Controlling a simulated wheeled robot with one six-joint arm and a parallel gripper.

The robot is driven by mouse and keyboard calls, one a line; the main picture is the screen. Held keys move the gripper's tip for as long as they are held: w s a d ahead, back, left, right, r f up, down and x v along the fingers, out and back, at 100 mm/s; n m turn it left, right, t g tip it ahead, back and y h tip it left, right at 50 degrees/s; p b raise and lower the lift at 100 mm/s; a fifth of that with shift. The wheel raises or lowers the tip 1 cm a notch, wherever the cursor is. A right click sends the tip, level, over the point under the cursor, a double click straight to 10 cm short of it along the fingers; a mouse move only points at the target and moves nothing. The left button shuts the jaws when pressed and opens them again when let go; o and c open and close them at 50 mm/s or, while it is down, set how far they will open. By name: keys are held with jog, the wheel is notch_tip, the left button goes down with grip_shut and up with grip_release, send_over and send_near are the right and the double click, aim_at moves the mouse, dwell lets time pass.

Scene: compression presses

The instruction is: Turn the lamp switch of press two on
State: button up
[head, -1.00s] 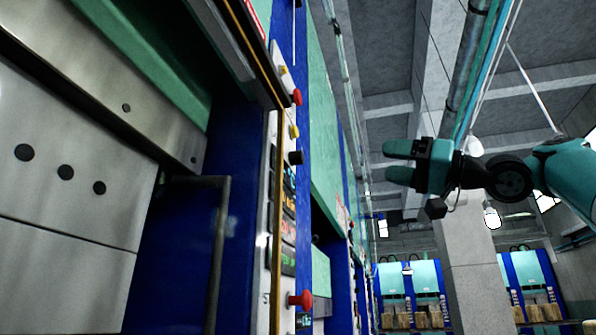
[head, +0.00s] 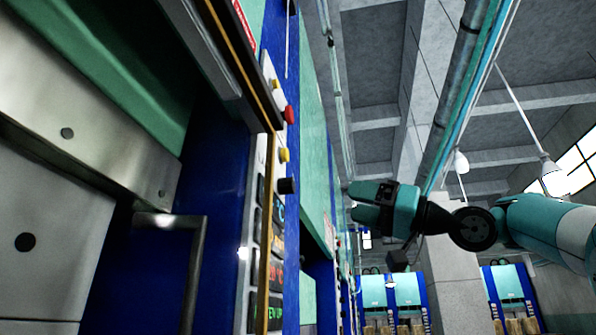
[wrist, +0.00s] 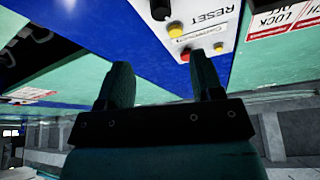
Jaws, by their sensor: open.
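A press with a blue and green body (head: 228,180) fills the left of the head view, with a narrow light control panel (head: 257,150) on its edge. The panel carries a black knob (head: 288,186), a red button (head: 289,115) and yellow buttons. I cannot tell which control is the lamp switch, or which press is number two. My gripper (head: 352,203) is open and empty, in the air to the right of the panel. In the wrist view, its fingers (wrist: 161,72) point toward a white panel with a "RESET" label (wrist: 211,17), a yellow button (wrist: 175,30) and a black knob (wrist: 160,10).
A door handle (head: 199,260) and the press frame (head: 240,60) stick out near the panel. More presses (head: 392,290) stand at the back with boxes. A concrete pillar (head: 455,303) and overhead pipes (head: 455,85) are behind my arm. The air around the gripper looks free.

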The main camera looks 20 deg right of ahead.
aim_at(294, 188)
jog(key=p+x, duration=0.8)
jog(key=x, duration=0.4)
jog(key=shift+a+r+p, duration=0.15)
jog(key=shift+a+p, duration=0.1)
jog(key=shift+p, duration=0.05)
jog(key=shift+w+a, duration=0.25)
jog(key=shift+w, duration=0.05)
jog(key=c, duration=0.9)
